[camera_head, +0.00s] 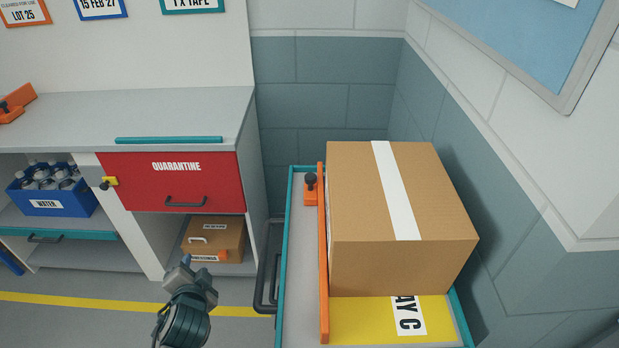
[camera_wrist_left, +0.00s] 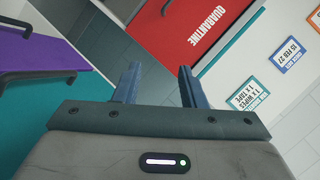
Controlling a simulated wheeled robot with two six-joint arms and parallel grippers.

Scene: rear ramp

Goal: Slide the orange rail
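The orange rail (camera_head: 323,262) is a long thin bar running front to back along the left side of a teal-edged cart (camera_head: 284,262). An orange block with a black knob (camera_head: 310,188) sits at its far end, on its left. A cardboard box (camera_head: 402,200) with white tape stands right of the rail, close against it. My left gripper (camera_head: 186,268) is low in front of the cabinet, left of the cart and apart from the rail. In the left wrist view its two fingers (camera_wrist_left: 158,88) are apart with nothing between them. My right gripper is not in view.
The cart's black handle (camera_head: 268,268) is between my left gripper and the rail. A yellow panel (camera_head: 365,322) lies in front of the box. A red QUARANTINE drawer (camera_head: 172,182) and a blue WATER crate (camera_head: 52,200) are at left. Walls close off the back and right.

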